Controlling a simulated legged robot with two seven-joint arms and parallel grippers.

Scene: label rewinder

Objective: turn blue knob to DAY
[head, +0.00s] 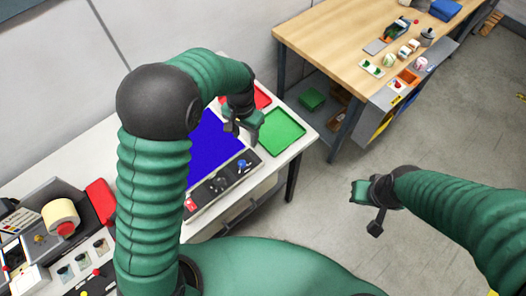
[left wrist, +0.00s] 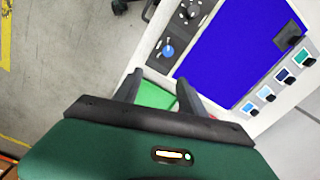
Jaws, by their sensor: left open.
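The blue knob (head: 242,164) sits on a dark control panel (head: 218,187) along the front edge of the white table. In the left wrist view the blue knob (left wrist: 168,50) shows as a round cap with a lighter pointer, on the dark panel beside the blue area. The DAY marking is too small to read. My left gripper (head: 241,128) is open and empty, above the table near the green tray and behind the knob. Its two fingers (left wrist: 160,88) show in the left wrist view, apart from the knob. My right gripper (head: 370,209) hangs over the floor at the right, away from the table.
A flat blue surface (head: 208,146) lies behind the panel. A green tray (head: 284,132) and a red tray (head: 262,97) lie at the table's right end. A red button (head: 190,204) is left on the panel. A wooden workbench (head: 345,30) stands at the back right.

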